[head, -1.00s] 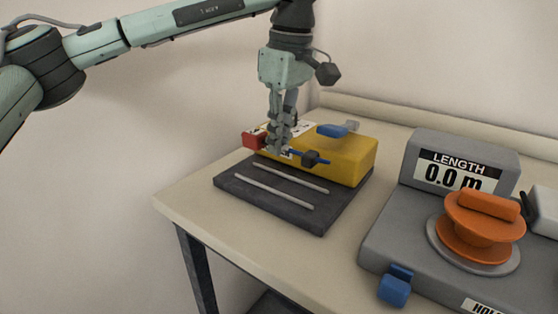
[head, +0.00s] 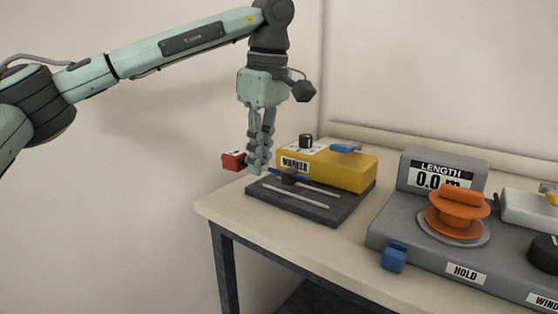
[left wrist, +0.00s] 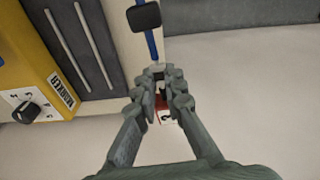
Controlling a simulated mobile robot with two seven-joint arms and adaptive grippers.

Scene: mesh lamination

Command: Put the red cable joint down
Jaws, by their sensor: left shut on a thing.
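The red cable joint (head: 233,160) is a small red block with a white label, at the left of my left gripper (head: 257,168) in the head view. The gripper points down and is shut on it. In the left wrist view part of the red joint (left wrist: 167,117) shows between the fingertips (left wrist: 168,85); the fingers hide the rest. A blue cable (left wrist: 152,47) runs from the fingertips to a black block (left wrist: 145,16), which also shows in the head view (head: 289,177). The gripper appears beside the dark mat's left end; its height above the table is unclear.
A dark mat (head: 330,213) with two light rods lies on the beige table (head: 222,205). The yellow marker box (head: 340,172), with a knob and blue lever, stands at its back. The grey length unit (head: 385,232) with an orange spool (head: 457,212) stands right.

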